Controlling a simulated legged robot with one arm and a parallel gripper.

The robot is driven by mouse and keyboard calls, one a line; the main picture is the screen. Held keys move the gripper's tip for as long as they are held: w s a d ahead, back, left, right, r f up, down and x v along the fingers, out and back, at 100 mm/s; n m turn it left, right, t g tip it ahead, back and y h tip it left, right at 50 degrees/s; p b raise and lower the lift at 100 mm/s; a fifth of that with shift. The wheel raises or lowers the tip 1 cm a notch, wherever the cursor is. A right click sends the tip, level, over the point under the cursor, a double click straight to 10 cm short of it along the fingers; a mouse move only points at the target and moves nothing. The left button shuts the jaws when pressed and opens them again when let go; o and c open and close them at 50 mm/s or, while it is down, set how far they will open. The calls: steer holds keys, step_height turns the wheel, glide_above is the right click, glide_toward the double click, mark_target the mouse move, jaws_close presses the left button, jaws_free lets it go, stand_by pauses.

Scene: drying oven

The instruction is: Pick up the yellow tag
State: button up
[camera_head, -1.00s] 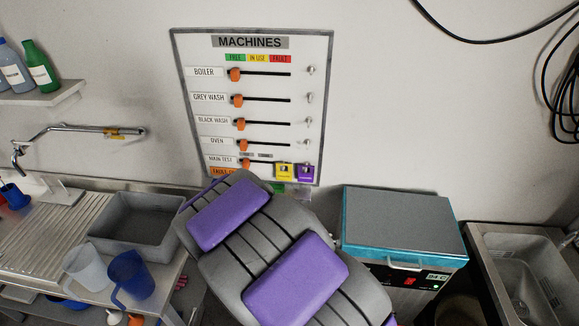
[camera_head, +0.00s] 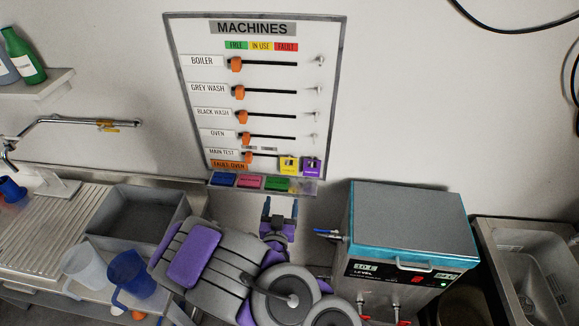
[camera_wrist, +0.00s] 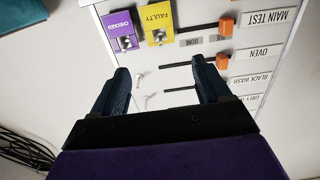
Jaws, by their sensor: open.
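The yellow tag (camera_head: 289,165) hangs at the lower right of the machines board, just left of a purple tag (camera_head: 311,167). In the wrist view, which is upside down, the yellow tag (camera_wrist: 157,22) reads FAULTY and the purple tag (camera_wrist: 121,32) reads CHECKED. My gripper (camera_head: 281,208) is below the board's lower edge in the head view. In the wrist view my gripper (camera_wrist: 163,82) is open and empty, its two dark fingers apart in front of the board. The yellow tag shows beyond the fingertips and is not between them.
The machines board (camera_head: 340,100) has orange sliders and small hooks. A tray of coloured tags (camera_head: 250,184) runs along its bottom. A teal-edged machine (camera_head: 412,230) stands right. A grey basin (camera_head: 140,220), a blue jug (camera_head: 130,278) and a clear jug are at left.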

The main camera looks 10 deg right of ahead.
steer(key=shift+f+b+x, duration=0.2)
steer(key=shift+b+x, duration=2.7)
steer(key=shift+x, duration=1.25)
steer(key=shift+f+b+x, duration=0.15)
steer(key=shift+b+x, duration=2.75)
steer(key=shift+x, duration=1.25)
steer(key=shift+c, duration=0.4)
steer(key=c, duration=0.7)
steer(key=shift+r, duration=0.1)
